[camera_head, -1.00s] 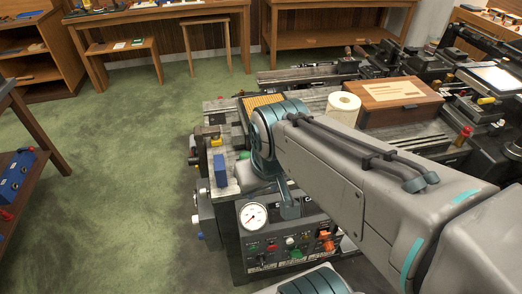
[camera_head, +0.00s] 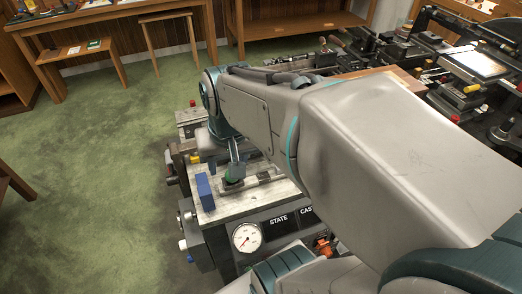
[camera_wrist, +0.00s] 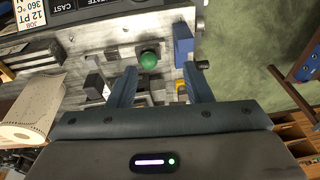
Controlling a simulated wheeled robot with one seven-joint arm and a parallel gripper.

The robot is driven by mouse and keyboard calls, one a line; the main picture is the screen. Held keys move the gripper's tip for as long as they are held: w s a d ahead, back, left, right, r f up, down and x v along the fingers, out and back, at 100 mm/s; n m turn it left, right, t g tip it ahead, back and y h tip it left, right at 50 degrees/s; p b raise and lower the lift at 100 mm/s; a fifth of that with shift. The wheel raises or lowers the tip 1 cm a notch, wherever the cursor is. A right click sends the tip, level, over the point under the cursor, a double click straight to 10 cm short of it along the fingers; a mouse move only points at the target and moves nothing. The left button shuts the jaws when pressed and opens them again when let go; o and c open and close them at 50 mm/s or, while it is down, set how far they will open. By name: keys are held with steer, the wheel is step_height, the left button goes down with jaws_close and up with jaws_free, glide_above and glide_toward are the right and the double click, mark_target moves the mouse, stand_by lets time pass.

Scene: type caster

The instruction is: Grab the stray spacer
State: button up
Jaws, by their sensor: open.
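A blue upright block (camera_head: 205,192) stands on the machine's grey top near its left edge; in the wrist view the block (camera_wrist: 183,42) is just beyond the right fingertip. A green ball knob (camera_wrist: 148,60) shows between and slightly beyond my fingertips. Small grey metal pieces (camera_wrist: 95,84) lie by the left finger; I cannot tell for sure which piece is the spacer. In the head view my arm hides much of the machine.
A paper roll (camera_wrist: 30,108) lies left of the gripper in the wrist view. A gauge (camera_head: 247,237) is on the machine's front. A wooden box (camera_head: 385,76) is mostly hidden behind my arm. Green floor (camera_head: 90,170) is open at the left.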

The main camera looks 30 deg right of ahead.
steer(key=w+d+f+m+g+y, duration=0.1)
steer(key=w+d+m, duration=0.2)
steer(key=d+m, duration=0.25)
steer(key=w+d+f+m+g+y, duration=0.1)
steer(key=w+d+m, duration=0.25)
steer(key=d, duration=0.35)
steer(key=m+y, duration=0.2)
steer(key=m, duration=0.6)
glide_toward(279, 169)
steer(key=f, duration=0.3)
steer(key=shift+w+f, duration=0.1)
steer(key=shift+w, duration=0.25)
steer(key=shift+p+x, duration=0.9)
steer(key=shift+x, duration=1.75)
steer(key=shift+a, duration=0.15)
jaws_close()
